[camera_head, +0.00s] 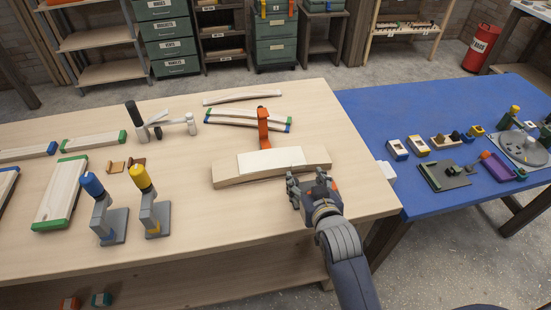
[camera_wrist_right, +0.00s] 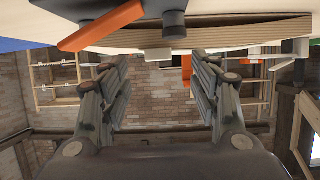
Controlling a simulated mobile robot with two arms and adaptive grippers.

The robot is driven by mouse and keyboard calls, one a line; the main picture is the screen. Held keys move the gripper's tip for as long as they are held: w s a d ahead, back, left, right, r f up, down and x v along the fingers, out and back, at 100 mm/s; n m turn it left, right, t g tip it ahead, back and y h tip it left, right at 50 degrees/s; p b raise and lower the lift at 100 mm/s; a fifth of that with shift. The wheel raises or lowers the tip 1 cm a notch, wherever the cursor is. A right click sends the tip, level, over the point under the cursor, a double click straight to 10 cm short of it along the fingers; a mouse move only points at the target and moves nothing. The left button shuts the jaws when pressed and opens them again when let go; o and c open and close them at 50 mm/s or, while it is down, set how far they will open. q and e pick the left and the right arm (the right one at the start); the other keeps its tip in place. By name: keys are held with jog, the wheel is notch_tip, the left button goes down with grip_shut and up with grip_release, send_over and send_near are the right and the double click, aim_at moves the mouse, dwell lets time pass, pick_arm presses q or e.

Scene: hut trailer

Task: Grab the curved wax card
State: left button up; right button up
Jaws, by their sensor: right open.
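I cannot tell for sure which thing is the curved wax card. Small tan (camera_head: 116,167) and brown (camera_head: 138,163) pieces lie farther left. My right gripper (camera_head: 312,183) is near the block's right front end, open and empty. In the right wrist view its two fingers (camera_wrist_right: 160,66) are spread apart, with the orange clamp (camera_wrist_right: 100,27) and wood (camera_wrist_right: 235,32) beyond. My left gripper is not in view.
Blue- and yellow-topped tools (camera_head: 103,210) (camera_head: 150,205) stand at the left front of the wooden table (camera_head: 190,260). Green-ended boards (camera_head: 62,195) lie at left. Slim curved strips (camera_head: 245,120) lie behind the block. A blue table (camera_head: 440,95) with small items adjoins at right.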

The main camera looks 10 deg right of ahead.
aim_at(299, 167)
jog(key=shift+x, duration=0.75)
jog(key=shift+w+d+p, duration=0.1)
jog(key=shift+w+p, duration=0.3)
jog(key=shift+w, duration=0.15)
jog(key=x, duration=0.3)
jog(key=shift+w+f+p, duration=0.1)
jog(key=shift+p, duration=0.3)
jog(key=shift+w+f, duration=0.25)
jog(key=shift+w, duration=0.15)
jog(key=c, duration=0.8)
